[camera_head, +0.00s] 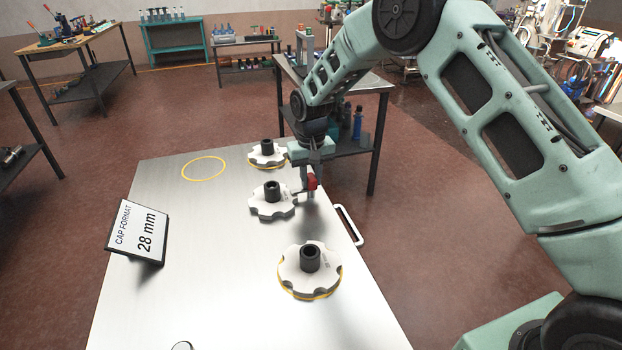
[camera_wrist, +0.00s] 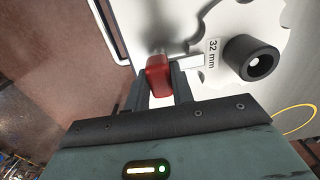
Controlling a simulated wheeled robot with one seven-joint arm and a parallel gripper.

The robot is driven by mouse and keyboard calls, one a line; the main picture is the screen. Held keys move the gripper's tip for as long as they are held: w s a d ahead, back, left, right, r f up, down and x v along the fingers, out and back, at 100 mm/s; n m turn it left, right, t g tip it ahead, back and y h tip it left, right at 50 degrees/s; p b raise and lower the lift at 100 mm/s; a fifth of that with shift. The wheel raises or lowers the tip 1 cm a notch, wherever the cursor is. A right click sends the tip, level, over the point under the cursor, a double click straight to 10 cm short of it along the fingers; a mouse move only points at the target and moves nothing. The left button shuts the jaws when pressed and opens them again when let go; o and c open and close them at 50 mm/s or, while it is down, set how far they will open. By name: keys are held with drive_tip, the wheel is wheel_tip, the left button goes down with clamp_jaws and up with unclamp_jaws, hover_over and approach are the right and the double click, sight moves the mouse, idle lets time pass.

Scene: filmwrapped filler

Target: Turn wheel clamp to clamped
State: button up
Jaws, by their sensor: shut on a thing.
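My gripper (camera_head: 308,178) reaches down at the right edge of the steel table. It is shut on a red clamp handle (camera_head: 312,182), which also shows between the fingers in the wrist view (camera_wrist: 158,75). A short light bar runs from the handle towards the middle star-shaped wheel (camera_head: 270,201), whose black hub stands up. In the wrist view this wheel (camera_wrist: 225,88) carries the label "32 mm", and its black hub (camera_wrist: 251,60) is right of the handle. The clamp's pivot is hidden, and I cannot tell its setting.
Other star wheels lie on the steel table (camera_head: 180,300), one near (camera_head: 310,283) and one far (camera_head: 267,162). A yellow ring (camera_head: 204,168) is empty. A sign (camera_head: 138,231) reads "CAP FORMAT 28 mm". A white handle (camera_head: 350,226) sticks out at the right edge.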

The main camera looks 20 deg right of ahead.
sight(311, 176)
idle(0.5)
drive_tip(key=o, duration=1)
wheel_tip(311, 176, up, 17)
drive_tip(key=b, duration=0.2)
drive_tip(key=shift+r+b, duration=0.2)
drive_tip(key=shift+b, duration=0.2)
